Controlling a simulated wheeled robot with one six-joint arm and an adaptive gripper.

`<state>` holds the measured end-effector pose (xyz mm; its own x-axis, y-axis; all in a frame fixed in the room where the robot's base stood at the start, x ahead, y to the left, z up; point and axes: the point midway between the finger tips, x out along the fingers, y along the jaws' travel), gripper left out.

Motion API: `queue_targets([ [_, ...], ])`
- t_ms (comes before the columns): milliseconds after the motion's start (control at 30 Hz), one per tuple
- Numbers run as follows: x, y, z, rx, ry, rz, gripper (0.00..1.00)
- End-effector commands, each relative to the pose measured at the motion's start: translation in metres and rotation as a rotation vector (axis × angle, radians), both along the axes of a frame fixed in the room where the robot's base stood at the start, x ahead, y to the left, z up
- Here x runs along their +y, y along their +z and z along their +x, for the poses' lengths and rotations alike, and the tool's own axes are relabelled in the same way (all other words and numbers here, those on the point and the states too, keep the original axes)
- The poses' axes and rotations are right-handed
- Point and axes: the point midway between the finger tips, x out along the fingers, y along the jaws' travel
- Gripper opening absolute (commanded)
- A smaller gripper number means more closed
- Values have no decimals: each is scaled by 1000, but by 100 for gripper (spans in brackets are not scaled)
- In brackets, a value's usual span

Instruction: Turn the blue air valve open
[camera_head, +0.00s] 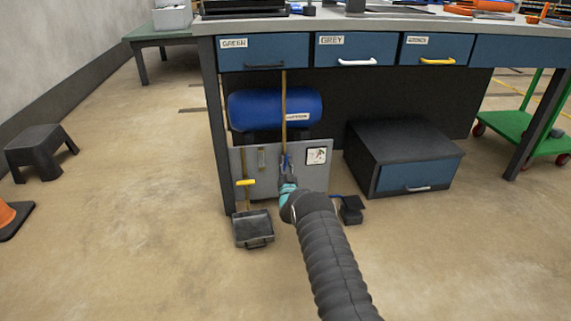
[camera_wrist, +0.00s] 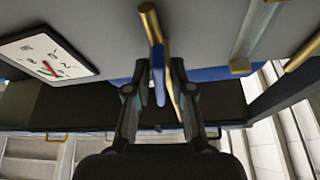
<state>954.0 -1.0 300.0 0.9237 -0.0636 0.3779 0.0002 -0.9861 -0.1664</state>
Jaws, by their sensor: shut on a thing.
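The blue air valve handle (camera_head: 284,160) is on the grey panel (camera_head: 322,180) under the workbench, beside a vertical brass pipe (camera_head: 284,100). My gripper (camera_head: 286,168) reaches it from the front. In the wrist view, my gripper (camera_wrist: 157,88) has its two fingers closed around the blue handle (camera_wrist: 158,70), with the brass pipe (camera_wrist: 170,80) close behind. The fingers hide part of the handle. A gauge plate (camera_head: 316,156) is to the right of the valve on the panel; it also shows in the wrist view (camera_wrist: 48,55).
A blue tank (camera_head: 265,106) lies above the panel. A yellow-handled valve (camera_head: 245,183) is left of my gripper. A grey tray (camera_head: 253,230) and a small black pedal-like object (camera_head: 350,210) are on the floor nearby. A dark drawer box (camera_head: 405,150) stands right.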

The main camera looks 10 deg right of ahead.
Motion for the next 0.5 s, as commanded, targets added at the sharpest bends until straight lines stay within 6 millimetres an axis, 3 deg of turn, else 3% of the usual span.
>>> queue_targets([
  [500, 1, -1, 0, 3, 1, -179, 0],
])
